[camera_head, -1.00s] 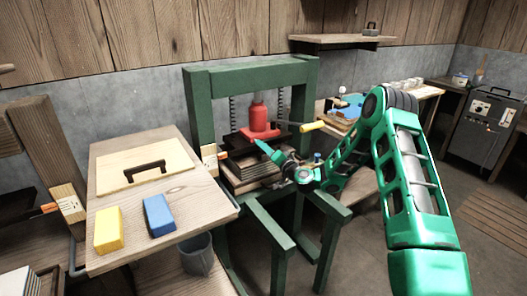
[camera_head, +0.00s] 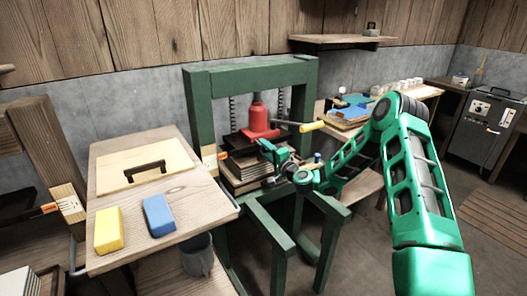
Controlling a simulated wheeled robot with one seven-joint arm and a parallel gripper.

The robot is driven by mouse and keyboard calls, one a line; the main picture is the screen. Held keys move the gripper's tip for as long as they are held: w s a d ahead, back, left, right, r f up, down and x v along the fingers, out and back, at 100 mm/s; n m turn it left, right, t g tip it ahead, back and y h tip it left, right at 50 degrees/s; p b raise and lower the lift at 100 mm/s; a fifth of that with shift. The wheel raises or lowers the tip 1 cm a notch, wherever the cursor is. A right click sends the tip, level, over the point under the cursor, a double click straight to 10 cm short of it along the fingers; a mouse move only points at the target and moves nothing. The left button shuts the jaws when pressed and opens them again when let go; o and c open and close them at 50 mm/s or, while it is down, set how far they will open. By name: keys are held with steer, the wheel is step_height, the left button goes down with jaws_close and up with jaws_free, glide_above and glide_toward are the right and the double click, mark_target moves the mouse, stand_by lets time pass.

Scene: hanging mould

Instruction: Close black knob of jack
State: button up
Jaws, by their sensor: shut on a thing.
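The red jack (camera_head: 258,116) stands upright inside the green press frame (camera_head: 199,108), on a stack of dark and wooden plates. Its lever with a yellow grip (camera_head: 312,126) sticks out to the right. My gripper (camera_head: 266,147) is at the front foot of the jack, reached in from the right. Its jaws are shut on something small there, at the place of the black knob. The knob itself is hidden by the fingers and too small to make out.
A wooden table (camera_head: 212,203) at left bears a board with a black handle, a yellow block (camera_head: 108,230) and a blue block (camera_head: 158,215). A grey bucket (camera_head: 198,256) is below. Green press legs stand under my gripper.

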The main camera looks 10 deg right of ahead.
steer(key=shift+d+f, duration=0.25)
steer(key=o, duration=0.9)
steer(key=shift+o, duration=0.6)
steer(key=shift+a+r, duration=0.1)
steer(key=v, duration=1)
steer(key=shift+s, duration=0.3)
